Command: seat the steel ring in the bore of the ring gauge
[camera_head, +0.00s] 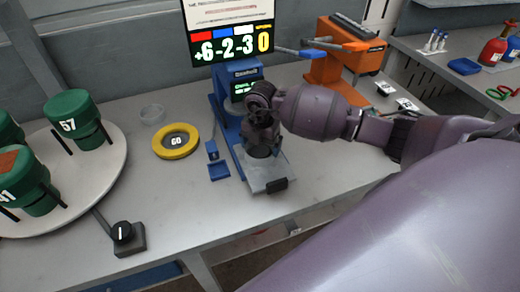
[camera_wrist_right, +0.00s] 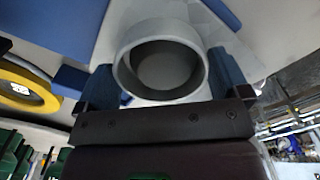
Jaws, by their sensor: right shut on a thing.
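My right gripper (camera_head: 262,143) is shut on the steel ring, just above the light plate of the blue machine (camera_head: 226,112) in the head view. In the right wrist view the grey steel ring (camera_wrist_right: 160,97) is between the two blue fingers, its opening facing the camera. In the head view the ring is mostly hidden by the gripper, and I cannot tell whether it touches the plate. The yellow ring gauge (camera_head: 190,143), marked 60 in its dark middle, lies flat to the left, apart from the gripper. It also shows in the right wrist view (camera_wrist_right: 45,97). My left gripper is not in view.
A white round table (camera_head: 105,165) with green 57 and 41 cylinders stands left. An orange machine (camera_head: 325,68) stands behind my right arm. The front middle of the bench is clear.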

